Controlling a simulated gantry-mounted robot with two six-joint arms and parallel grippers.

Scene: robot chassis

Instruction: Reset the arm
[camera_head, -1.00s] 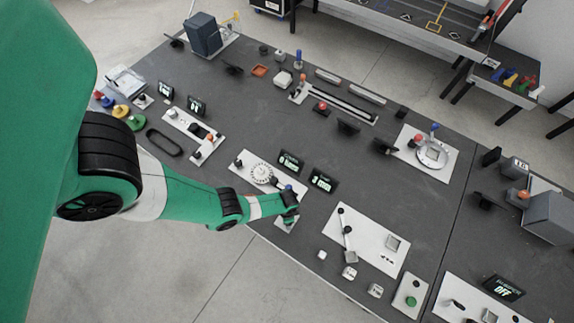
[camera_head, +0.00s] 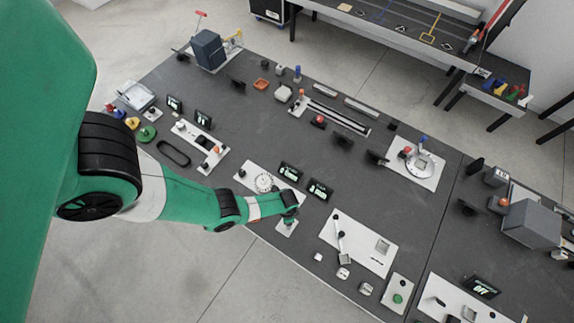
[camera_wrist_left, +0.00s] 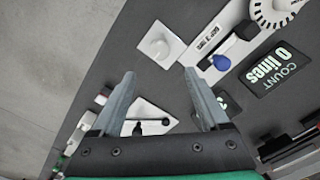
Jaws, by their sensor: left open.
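My left arm, green with black joints, comes in from the left in the head view, its gripper (camera_head: 291,214) over the table's near edge beside the white dial panel (camera_head: 245,176). In the left wrist view the two grey fingers of the left gripper (camera_wrist_left: 159,76) are spread apart with nothing between them. Beyond the fingertips lie a white plate with a round white knob (camera_wrist_left: 158,46) and a panel with a blue knob (camera_wrist_left: 221,62). A display reading "COUNT 0 lines" (camera_wrist_left: 268,72) is right of the fingers. My right gripper is not in view.
The dark table (camera_head: 245,130) carries many panels, buttons and small displays. A panel with a lever (camera_head: 370,250) lies right of the gripper, with several small white cubes along the near edge. A grey block (camera_head: 208,50) stands at the far left. Bare floor (camera_head: 180,270) lies in front.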

